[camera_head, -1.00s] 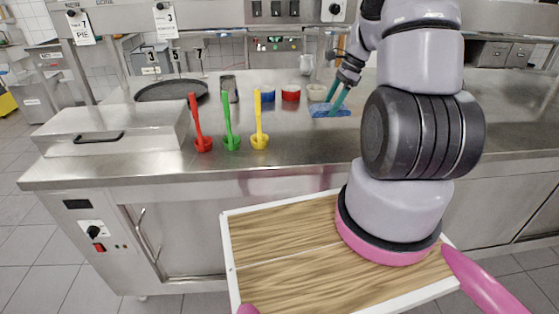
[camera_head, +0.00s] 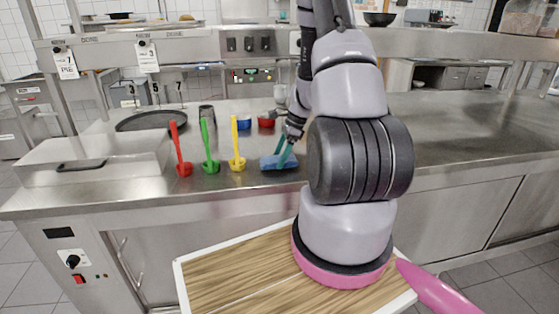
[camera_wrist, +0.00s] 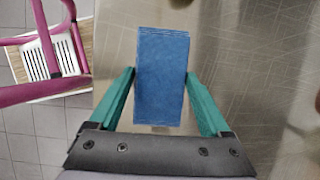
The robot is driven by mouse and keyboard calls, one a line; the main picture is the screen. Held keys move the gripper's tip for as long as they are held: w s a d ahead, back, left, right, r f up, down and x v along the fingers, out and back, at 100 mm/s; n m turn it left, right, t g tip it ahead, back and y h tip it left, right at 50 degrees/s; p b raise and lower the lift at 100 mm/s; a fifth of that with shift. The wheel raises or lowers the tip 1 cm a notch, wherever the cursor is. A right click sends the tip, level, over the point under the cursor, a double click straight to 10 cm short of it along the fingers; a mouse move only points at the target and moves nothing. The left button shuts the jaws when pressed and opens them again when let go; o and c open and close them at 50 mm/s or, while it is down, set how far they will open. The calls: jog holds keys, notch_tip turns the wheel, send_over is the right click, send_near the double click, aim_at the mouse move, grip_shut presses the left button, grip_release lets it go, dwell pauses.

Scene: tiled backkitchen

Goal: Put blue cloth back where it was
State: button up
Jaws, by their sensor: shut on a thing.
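The blue cloth (camera_head: 279,162) is a flat folded rectangle near the front edge of the steel counter, right of the yellow tool. My gripper (camera_head: 285,150), with teal fingers, is shut on the cloth from above. In the wrist view the cloth (camera_wrist: 161,78) lies between the two fingers of my gripper (camera_wrist: 162,98), its long side pointing away from the palm. I cannot tell whether the cloth touches the counter or hangs just above it.
Red (camera_head: 181,150), green (camera_head: 209,147) and yellow (camera_head: 237,145) upright tools stand left of the cloth. Behind are a blue container (camera_head: 244,123), a red container (camera_head: 266,121) and a dark pan (camera_head: 151,121). The counter at right (camera_head: 455,135) is clear.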

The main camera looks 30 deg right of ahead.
jog(key=shift+f, duration=0.65)
jog(key=shift+f, duration=0.1)
jog(key=o, duration=1.3)
jog(key=shift+c, duration=0.2)
jog(key=v, duration=1.2)
jog(key=s+a+r+n+t, duration=0.1)
jog(key=s+a+r+n, duration=0.1)
jog(key=a+r+n, duration=0.45)
jog(key=s+a+r+n+t, duration=0.1)
jog(key=s+a+r, duration=0.15)
jog(key=r, duration=0.75)
jog(key=s+a+r+n+t+h, duration=0.1)
jog(key=s+a+r+n+t, duration=0.1)
jog(key=s+a+r+n, duration=0.2)
jog(key=s+a+r+n+t+h, duration=0.1)
jog(key=s+a+r+n+t, duration=0.1)
jog(key=s+a+r+n, duration=0.3)
jog(key=s+r, duration=0.3)
jog(key=s, duration=0.1)
jog(key=shift+s+n, duration=0.35)
jog(key=shift+s, duration=0.05)
